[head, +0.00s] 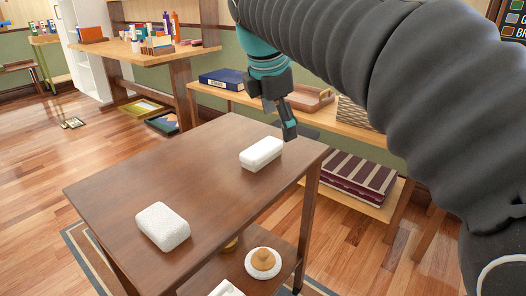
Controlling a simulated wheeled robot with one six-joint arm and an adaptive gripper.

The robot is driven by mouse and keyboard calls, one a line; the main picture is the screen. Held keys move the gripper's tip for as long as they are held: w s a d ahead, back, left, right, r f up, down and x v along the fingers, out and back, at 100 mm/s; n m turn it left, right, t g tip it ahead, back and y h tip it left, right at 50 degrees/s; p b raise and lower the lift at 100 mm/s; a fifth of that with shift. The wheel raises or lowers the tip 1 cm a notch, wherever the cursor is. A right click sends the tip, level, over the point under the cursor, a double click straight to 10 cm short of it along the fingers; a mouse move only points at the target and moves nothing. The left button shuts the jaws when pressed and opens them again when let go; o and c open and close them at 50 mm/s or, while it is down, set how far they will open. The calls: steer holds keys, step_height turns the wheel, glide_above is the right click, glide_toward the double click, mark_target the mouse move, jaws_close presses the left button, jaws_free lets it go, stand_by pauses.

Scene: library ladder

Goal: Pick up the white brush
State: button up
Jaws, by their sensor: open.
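A round white piece with a tan wooden knob (262,267), which looks like a brush, sits on the lower shelf of the dark wooden table (190,170). A smooth white block (261,154) lies on the tabletop near its far right edge. A speckled white block (162,228) lies near the front left. I cannot tell whether either block is a brush. My gripper (288,128) hangs pointing down by the far right corner, just behind the smooth block in the picture. It is open, seen side-on, with nothing visible in it.
Part of a white item (227,289) shows on the lower shelf at the bottom edge. Behind stands a bench with a blue box (222,78) and a wooden tray (310,98). A striped box (351,171) lies under it. The tabletop between the blocks is clear.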

mark_target(262, 146)
steer(key=w+a+r+n, duration=0.1)
steer(key=w+a+n, duration=0.3)
steer(key=a+n, duration=0.25)
steer(key=shift+m+h, duration=0.35)
steer(key=shift+h, duration=0.05)
steer(key=b+x, duration=0.3)
steer(key=x, duration=1)
steer(key=shift+s+f+b, duration=0.15)
steer(key=shift+b, duration=0.25)
steer(key=shift+f, duration=0.25)
steer(key=c, duration=1.4)
steer(key=shift+r, duration=0.2)
